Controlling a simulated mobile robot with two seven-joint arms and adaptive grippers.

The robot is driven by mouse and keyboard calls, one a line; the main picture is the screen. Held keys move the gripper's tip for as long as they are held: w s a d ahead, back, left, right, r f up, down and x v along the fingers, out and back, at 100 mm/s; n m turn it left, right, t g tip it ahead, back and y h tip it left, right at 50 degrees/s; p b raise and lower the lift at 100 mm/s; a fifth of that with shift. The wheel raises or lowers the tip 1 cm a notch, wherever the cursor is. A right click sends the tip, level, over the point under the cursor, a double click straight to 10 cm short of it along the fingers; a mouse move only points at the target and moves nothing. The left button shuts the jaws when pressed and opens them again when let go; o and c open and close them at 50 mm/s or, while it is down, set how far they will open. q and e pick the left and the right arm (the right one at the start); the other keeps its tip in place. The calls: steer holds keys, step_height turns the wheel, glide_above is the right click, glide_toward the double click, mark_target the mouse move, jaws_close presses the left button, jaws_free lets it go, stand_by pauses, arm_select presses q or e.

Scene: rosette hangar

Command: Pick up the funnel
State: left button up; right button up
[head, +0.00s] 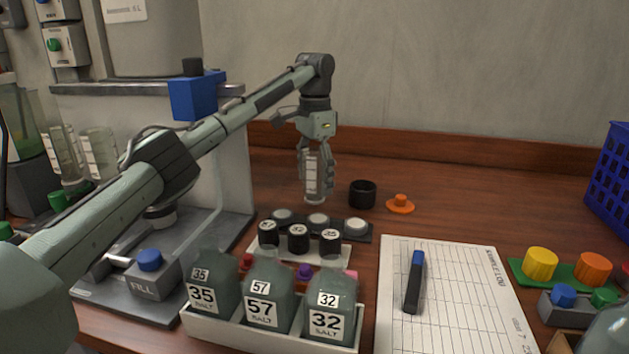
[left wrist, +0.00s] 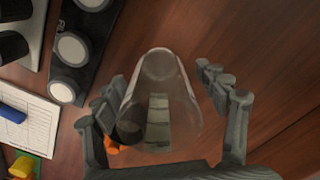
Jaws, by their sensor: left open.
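A clear, tapered vessel with pale bands (head: 313,172) stands upright on the table. In the left wrist view the clear vessel (left wrist: 165,85) is wide at the near end and narrower at the far end. My left gripper (head: 318,182) is open, with fingers on both sides of it; in the left wrist view gaps show between the fingers (left wrist: 165,108) and the vessel. A small orange disc with a raised knob (head: 400,204) lies to the right. I cannot tell for certain which of these two is the funnel. My right gripper is not in view.
A black ring (head: 362,194) stands right of the gripper. A dark strip with white discs (head: 318,222) and a white tray of salt bottles (head: 230,337) are in front. A clipboard sheet with a marker (head: 455,295) lies right. Clear wood shows at the back right.

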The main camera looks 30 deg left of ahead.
arm_select(q)
steer(key=c, duration=1.3)
steer(key=shift+o, duration=0.2)
